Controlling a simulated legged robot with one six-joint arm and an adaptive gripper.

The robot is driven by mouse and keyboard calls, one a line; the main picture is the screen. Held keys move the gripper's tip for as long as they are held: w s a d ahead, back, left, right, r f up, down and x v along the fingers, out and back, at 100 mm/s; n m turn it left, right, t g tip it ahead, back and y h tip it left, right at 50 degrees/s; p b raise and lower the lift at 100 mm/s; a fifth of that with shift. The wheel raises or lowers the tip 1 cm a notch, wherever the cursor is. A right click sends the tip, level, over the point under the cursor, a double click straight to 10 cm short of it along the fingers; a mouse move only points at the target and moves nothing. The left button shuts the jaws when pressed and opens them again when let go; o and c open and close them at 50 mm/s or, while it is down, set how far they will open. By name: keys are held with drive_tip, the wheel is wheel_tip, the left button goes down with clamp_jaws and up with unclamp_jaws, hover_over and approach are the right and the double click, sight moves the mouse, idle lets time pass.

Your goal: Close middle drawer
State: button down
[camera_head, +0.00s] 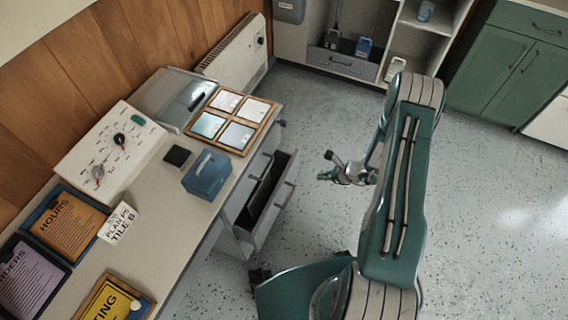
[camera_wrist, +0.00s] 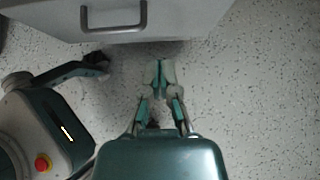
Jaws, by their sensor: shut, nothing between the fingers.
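A grey drawer unit stands under the right end of the desk. One drawer (camera_head: 272,208) is pulled out, and its dark inside shows from above; it appears to be the middle one. Its front faces right, towards my gripper. My gripper (camera_head: 326,166) is over the floor to the right of the drawer front, with a gap between them. In the wrist view my gripper (camera_wrist: 163,66) has its fingers together and empty. A grey front with a bar handle (camera_wrist: 114,28) fills the top of that view, apart from the fingertips.
The desk (camera_head: 178,205) carries a blue box (camera_head: 206,175), a white control panel (camera_head: 112,150) and a wooden frame of tiles (camera_head: 234,120). A white heater (camera_head: 235,52) stands by the wall. Green cabinets (camera_head: 510,62) stand at the back right. The speckled floor (camera_head: 490,190) is clear.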

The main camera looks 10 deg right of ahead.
approach(288, 175)
drive_tip(key=x, duration=0.5)
drive_tip(key=shift+s+a+f, duration=0.2)
drive_tip(key=shift+f, duration=0.2)
drive_tip(key=shift+w+a, duration=0.45)
drive_tip(key=w+a, duration=0.5)
drive_tip(key=a, duration=0.2)
drive_tip(key=shift+w+a, duration=0.2)
drive_tip(key=shift+r, duration=0.1)
